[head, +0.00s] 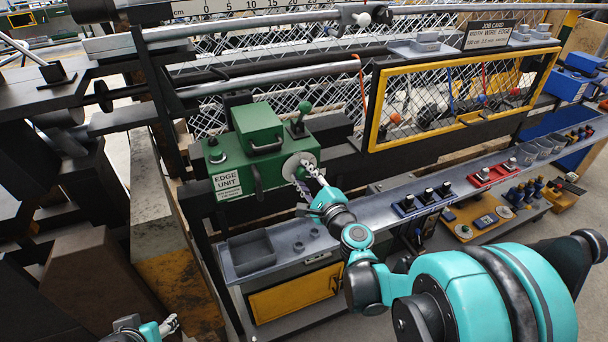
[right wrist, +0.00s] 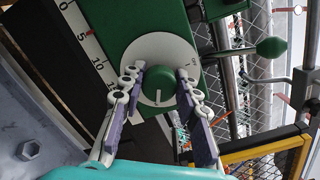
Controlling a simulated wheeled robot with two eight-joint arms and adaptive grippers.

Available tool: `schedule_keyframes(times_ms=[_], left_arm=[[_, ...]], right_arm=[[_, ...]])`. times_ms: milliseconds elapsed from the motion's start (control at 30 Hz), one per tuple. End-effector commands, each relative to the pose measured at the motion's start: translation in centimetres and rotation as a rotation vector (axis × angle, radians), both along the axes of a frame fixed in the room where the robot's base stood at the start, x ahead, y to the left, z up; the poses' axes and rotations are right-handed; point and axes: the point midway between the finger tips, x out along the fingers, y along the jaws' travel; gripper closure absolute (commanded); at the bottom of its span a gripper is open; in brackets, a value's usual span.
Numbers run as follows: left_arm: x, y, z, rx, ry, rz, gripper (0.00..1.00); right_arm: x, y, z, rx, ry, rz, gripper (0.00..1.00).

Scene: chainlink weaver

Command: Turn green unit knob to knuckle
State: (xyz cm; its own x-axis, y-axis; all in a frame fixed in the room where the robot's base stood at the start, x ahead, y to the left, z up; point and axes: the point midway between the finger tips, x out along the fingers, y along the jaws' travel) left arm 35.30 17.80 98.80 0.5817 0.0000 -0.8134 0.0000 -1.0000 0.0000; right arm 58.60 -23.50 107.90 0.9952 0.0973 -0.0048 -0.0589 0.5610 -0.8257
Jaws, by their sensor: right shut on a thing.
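The green edge unit (head: 238,160) is mounted on the machine, with an "EDGE UNIT" label on its front. On its right side is a white round dial (head: 300,162), which also shows in the right wrist view (right wrist: 150,48). A green knob (right wrist: 158,86) sits at the dial's centre, its white pointer line toward the bottom of the wrist view. My right gripper (right wrist: 162,82) is shut on the knob, one finger on each side. In the head view, it (head: 304,178) hides the knob. My left gripper (head: 168,325) is at the bottom left edge, away from the unit.
A green ball lever (head: 304,108) stands close above the dial, and a black handle (head: 257,182) is left of it. A yellow-framed mesh guard (head: 374,110) is to the right. A grey shelf with an open tray (head: 252,250) runs below.

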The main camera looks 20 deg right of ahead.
Motion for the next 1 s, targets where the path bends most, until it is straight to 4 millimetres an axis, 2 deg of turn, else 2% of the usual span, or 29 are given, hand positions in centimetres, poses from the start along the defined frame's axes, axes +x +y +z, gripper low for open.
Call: schedule_keyframes(times_ms=[700,1000], left_arm=[[0.00,0.00,0.11,0.000,0.000,0.000,0.50],[0.00,0.00,0.12,0.000,0.000,0.000,0.50]], right_arm=[[-0.04,0.20,-0.17,-0.626,-0.021,0.003,0.98],[-0.06,0.16,-0.24,-0.837,-0.028,0.002,0.98]])
